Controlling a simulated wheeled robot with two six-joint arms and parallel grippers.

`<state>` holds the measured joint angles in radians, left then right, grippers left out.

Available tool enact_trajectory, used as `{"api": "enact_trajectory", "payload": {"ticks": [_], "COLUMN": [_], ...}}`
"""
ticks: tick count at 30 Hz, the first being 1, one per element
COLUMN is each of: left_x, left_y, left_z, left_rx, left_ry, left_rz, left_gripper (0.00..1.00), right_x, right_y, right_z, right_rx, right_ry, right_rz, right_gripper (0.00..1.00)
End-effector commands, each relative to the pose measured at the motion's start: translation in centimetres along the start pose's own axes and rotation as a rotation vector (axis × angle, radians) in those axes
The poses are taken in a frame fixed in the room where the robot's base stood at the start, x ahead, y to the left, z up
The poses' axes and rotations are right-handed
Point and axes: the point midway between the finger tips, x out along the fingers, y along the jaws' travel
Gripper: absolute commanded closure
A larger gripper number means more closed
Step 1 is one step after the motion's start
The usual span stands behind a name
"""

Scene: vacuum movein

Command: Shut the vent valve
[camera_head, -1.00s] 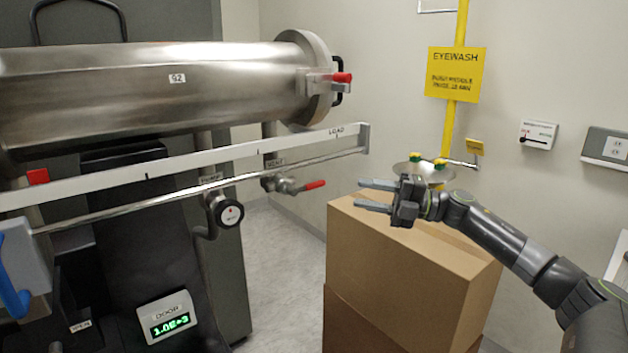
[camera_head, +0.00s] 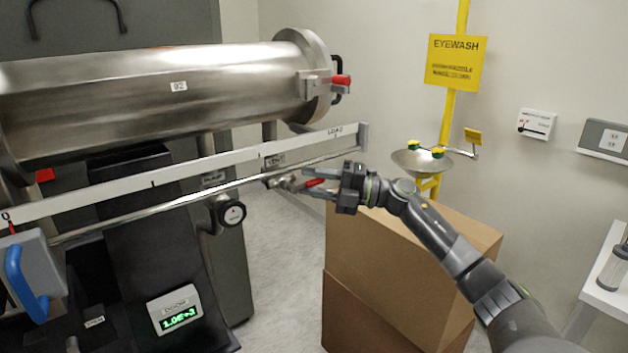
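The vent valve (camera_head: 283,181) sits under the rail, right of the pump valve, below a small label whose text is hard to read. Its red lever (camera_head: 314,183) points right. My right gripper (camera_head: 306,182) is open at the lever, with its fingers pointing left and one on either side of the red grip as seen from here. I cannot tell whether they touch it. The fingers partly hide the lever. My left gripper is not in view.
A steel chamber (camera_head: 150,100) and a marked white rail (camera_head: 190,170) run above the valve. A round black pump knob (camera_head: 231,213) is to its left. Cardboard boxes (camera_head: 385,270) stand below my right arm. An eyewash bowl (camera_head: 420,162) is behind.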

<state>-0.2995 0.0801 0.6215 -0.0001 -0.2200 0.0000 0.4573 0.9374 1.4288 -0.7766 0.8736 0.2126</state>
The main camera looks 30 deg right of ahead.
Motion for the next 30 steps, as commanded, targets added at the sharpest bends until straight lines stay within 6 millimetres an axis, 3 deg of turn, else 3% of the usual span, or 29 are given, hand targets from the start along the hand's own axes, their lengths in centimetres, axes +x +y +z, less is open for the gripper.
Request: {"api": "enact_trajectory", "payload": {"ticks": [4,12,23,30], "left_x": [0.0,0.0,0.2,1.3], "left_y": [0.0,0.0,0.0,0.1], "left_z": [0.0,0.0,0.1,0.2], "left_rx": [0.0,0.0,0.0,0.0], "left_ry": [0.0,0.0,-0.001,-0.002], "left_rz": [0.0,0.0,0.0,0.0], "left_gripper": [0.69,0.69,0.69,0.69], "right_x": [0.0,0.0,-0.1,-0.1], "right_y": [0.0,0.0,-0.1,-0.8], "right_z": [0.0,0.0,0.0,-0.1], "right_rx": [0.0,0.0,0.005,0.06], "right_ry": [0.0,0.0,-0.001,-0.015], "right_rz": [0.0,0.0,0.005,0.059], "right_gripper": [0.66,1.0,1.0,1.0]}}
